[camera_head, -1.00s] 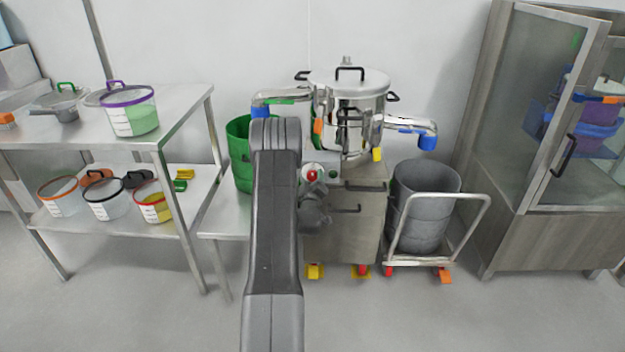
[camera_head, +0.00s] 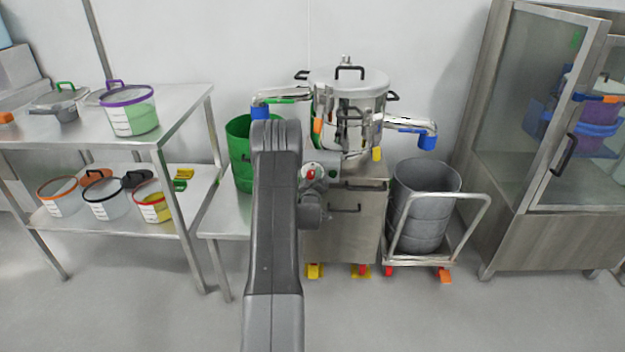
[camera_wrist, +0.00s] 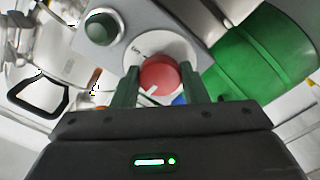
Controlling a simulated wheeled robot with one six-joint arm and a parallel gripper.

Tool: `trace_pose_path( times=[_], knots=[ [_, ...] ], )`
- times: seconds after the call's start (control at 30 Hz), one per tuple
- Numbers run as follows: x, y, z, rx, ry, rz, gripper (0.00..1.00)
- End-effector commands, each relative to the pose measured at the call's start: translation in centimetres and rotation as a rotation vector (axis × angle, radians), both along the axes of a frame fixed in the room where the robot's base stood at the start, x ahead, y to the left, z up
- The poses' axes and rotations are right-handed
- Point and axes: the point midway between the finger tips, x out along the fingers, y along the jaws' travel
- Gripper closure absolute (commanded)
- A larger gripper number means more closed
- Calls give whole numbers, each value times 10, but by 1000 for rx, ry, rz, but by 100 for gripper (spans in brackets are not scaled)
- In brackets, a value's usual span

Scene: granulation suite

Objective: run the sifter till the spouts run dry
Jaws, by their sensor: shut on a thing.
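The sifter (camera_head: 348,108) is a steel pot with a lid and black handles on a steel cabinet (camera_head: 345,225). Its left spout (camera_head: 282,95) ends in a blue sleeve above a green bin (camera_head: 240,152). Its right spout (camera_head: 408,124) ends in a blue sleeve above a grey bin (camera_head: 426,205). No powder can be made out at either spout. In the wrist view my gripper (camera_wrist: 165,85) is shut on a red knob (camera_wrist: 158,74) with a white pointer mark, on the control panel. A dark green button (camera_wrist: 101,28) sits beside the knob. In the head view my arm hides part of the cabinet.
The grey bin stands on a wheeled trolley (camera_head: 470,237) right of the cabinet. A glass-door cabinet (camera_head: 545,120) stands at the far right. A steel shelf table (camera_head: 185,112) with several lidded tubs is at left. The floor in front is clear.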

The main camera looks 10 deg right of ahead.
Motion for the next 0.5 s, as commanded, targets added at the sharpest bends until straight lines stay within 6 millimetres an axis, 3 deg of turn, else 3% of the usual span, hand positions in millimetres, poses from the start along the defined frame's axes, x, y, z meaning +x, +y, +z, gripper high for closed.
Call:
trace_pose_path(
  times=[0.5],
  knots=[
    [0, 0, -8, 309, -93, 1, 83]
  ],
)
